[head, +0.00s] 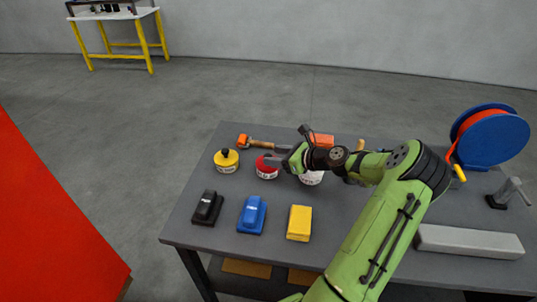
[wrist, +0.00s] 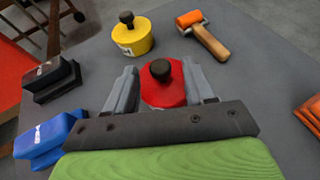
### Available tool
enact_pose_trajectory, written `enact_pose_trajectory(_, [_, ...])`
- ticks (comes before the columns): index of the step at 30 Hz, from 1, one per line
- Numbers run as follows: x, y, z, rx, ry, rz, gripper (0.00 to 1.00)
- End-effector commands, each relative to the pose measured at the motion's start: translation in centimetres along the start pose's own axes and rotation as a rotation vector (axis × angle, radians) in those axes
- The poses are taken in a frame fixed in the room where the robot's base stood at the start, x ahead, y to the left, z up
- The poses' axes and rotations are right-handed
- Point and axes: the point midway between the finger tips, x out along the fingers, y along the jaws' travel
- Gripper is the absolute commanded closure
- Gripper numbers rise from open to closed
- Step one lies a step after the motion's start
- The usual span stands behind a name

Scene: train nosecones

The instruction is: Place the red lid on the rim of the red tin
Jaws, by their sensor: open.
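A round red lid (wrist: 165,95) with a black knob shows between my fingers in the wrist view. In the head view the same red round piece (head: 265,167) stands on the table just left of my fingertips, with a white label low on its side. I cannot tell from these frames whether this is the lid seated on the red tin or the lid alone. My gripper (head: 272,160) is open, with one finger on each side of the red piece in the wrist view (wrist: 162,88). Contact with it is not clear. No separate red tin shows.
A yellow tin (head: 226,162) stands left, a wooden-handled roller (head: 262,144) behind. Black (head: 207,208), blue (head: 251,215) and yellow (head: 299,223) blocks line the front. A white round container (head: 312,178) is partly hidden under my arm. A blue reel (head: 490,138) and grey bar (head: 470,241) are right.

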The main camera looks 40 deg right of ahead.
Motion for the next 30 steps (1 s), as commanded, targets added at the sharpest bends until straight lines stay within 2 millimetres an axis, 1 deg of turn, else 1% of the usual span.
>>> enact_pose_trajectory(1, [-1.8, -0.2, 0.3, 0.001, 0.001, -0.007, 0.46])
enact_pose_trajectory(3, [-3.7, -0.1, 0.3, 0.001, 0.0, -0.006, 0.46])
enact_pose_trajectory(7, [-6.7, -0.1, 0.2, 0.001, 0.001, -0.005, 0.46])
enact_pose_trajectory(9, [-7.7, -0.1, 0.2, 0.0, -0.001, -0.003, 0.46])
enact_pose_trajectory(11, [-8.2, 0.0, 0.2, 0.0, -0.001, -0.001, 0.46])
enact_pose_trajectory(12, [-8.3, 0.1, 0.2, -0.005, 0.002, 0.002, 0.46])
enact_pose_trajectory(14, [-7.8, 0.9, 0.6, -0.049, 0.029, 0.027, 0.46])
enact_pose_trajectory(16, [-6.2, 3.1, 1.5, -0.175, 0.103, 0.094, 0.46])
enact_pose_trajectory(17, [-5.3, 4.5, 2.0, -0.255, 0.148, 0.137, 0.46])
enact_pose_trajectory(18, [-4.2, 6.6, 2.7, -0.385, 0.212, 0.202, 0.46])
enact_pose_trajectory(19, [-3.5, 8.4, 3.2, -0.492, 0.262, 0.255, 0.46])
enact_pose_trajectory(20, [-3.0, 10.2, 3.7, -0.604, 0.308, 0.309, 0.46])
enact_pose_trajectory(21, [-2.6, 12.5, 4.4, -0.754, 0.365, 0.379, 0.46])
enact_pose_trajectory(22, [-2.5, 14.2, 4.9, -0.869, 0.404, 0.432, 0.46])
enact_pose_trajectory(23, [-2.6, 16.0, 5.5, -0.986, 0.438, 0.484, 0.46])
enact_pose_trajectory(24, [-3.0, 18.3, 6.3, -1.148, 0.476, 0.553, 0.46])
enact_pose_trajectory(26, [-4.0, 21.7, 7.5, -1.39, 0.52, 0.651, 0.46])
enact_pose_trajectory(27, [-5.0, 23.8, 8.3, -1.552, 0.539, 0.71, 0.46])
enact_pose_trajectory(29, [-6.9, 26.8, 9.3, -1.788, 0.548, 0.789, 0.46])
enact_pose_trajectory(30, [-8.4, 28.7, 9.9, -1.939, 0.544, 0.834, 0.46])
